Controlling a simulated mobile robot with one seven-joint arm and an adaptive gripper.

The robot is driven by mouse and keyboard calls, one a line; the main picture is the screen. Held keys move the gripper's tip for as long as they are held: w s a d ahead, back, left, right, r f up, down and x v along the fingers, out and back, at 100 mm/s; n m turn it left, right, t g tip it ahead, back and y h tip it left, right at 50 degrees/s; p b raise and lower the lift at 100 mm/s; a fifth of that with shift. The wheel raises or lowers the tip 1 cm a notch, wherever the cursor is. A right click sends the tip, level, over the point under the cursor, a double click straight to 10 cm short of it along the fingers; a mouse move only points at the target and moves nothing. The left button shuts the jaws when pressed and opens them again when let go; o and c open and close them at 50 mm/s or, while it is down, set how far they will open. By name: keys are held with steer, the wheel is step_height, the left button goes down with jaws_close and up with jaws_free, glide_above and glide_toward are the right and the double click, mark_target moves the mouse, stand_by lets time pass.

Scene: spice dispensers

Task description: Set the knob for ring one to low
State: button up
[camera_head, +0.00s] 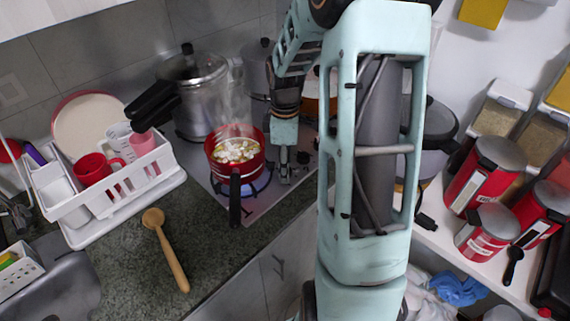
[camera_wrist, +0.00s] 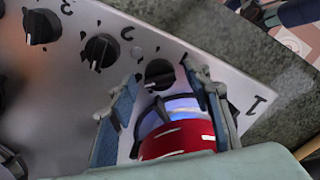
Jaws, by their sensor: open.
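In the wrist view, a round black knob (camera_wrist: 160,75) sits on the grey cooktop panel near a printed 1; I take it for the ring one knob. My gripper (camera_wrist: 163,80) is open, with one finger on either side of this knob in the picture; I cannot tell whether either touches it. The knob's setting is hard to read. A red pot (camera_wrist: 180,140) shows between the fingers, with blue flame beside it. In the head view, my gripper (camera_head: 294,172) points down over the cooktop (camera_head: 262,203), right of the steaming red pot (camera_head: 236,163).
More knobs, including one beside it (camera_wrist: 100,52) and one farther left (camera_wrist: 42,25), line the panel. The pot's black handle (camera_head: 235,200) reaches toward the counter edge. A pressure cooker (camera_head: 195,95) stands behind. A wooden spoon (camera_head: 166,248) and white dish rack (camera_head: 110,200) lie left.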

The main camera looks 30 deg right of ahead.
steer(key=c, duration=1.2)
steer(key=shift+o, duration=0.2)
steer(key=shift+m, duration=0.3)
steer(key=m, duration=0.3)
steer(key=shift+m+b, duration=0.4)
steer(key=m, duration=0.3)
steer(key=shift+b, duration=0.3)
steer(key=m, duration=0.4)
steer(key=shift+m, duration=1.9)
